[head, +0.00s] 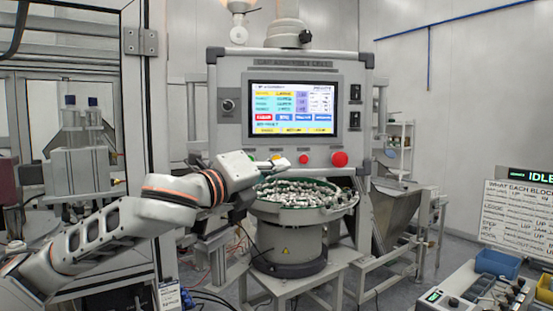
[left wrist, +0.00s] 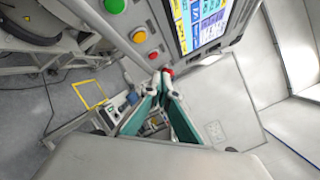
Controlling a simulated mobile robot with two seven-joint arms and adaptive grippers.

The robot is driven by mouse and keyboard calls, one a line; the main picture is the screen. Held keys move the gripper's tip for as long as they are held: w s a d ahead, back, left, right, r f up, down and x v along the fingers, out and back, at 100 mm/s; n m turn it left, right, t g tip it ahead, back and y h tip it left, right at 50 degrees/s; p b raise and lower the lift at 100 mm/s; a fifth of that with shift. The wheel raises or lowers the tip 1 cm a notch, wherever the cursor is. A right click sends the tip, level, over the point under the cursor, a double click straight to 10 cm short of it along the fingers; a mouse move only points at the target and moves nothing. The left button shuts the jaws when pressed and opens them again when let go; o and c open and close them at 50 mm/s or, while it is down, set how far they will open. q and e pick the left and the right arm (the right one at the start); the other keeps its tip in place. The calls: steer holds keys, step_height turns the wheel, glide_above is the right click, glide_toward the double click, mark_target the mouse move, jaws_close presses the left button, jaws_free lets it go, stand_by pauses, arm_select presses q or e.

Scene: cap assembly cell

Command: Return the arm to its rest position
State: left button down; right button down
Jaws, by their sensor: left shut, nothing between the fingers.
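My left arm comes in from the left in the head view. Its gripper (head: 273,162) is in front of the grey control panel (head: 240,133), close to the row of buttons below the screen. In the left wrist view the fingers (left wrist: 164,78) are shut with nothing between them, and their tips overlap the red button in the picture. Whether they touch anything cannot be told. My right gripper is not in view.
A bowl feeder (head: 290,238) full of small parts stands just below my left gripper. The lit screen (head: 292,108) is above it. A frame post (head: 158,110) rises behind my left arm. Blue (head: 497,264) and yellow (head: 545,289) bins are at the lower right.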

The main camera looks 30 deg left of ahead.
arm_select(q)
steer(key=shift+f, duration=0.1)
stand_by(0.7)
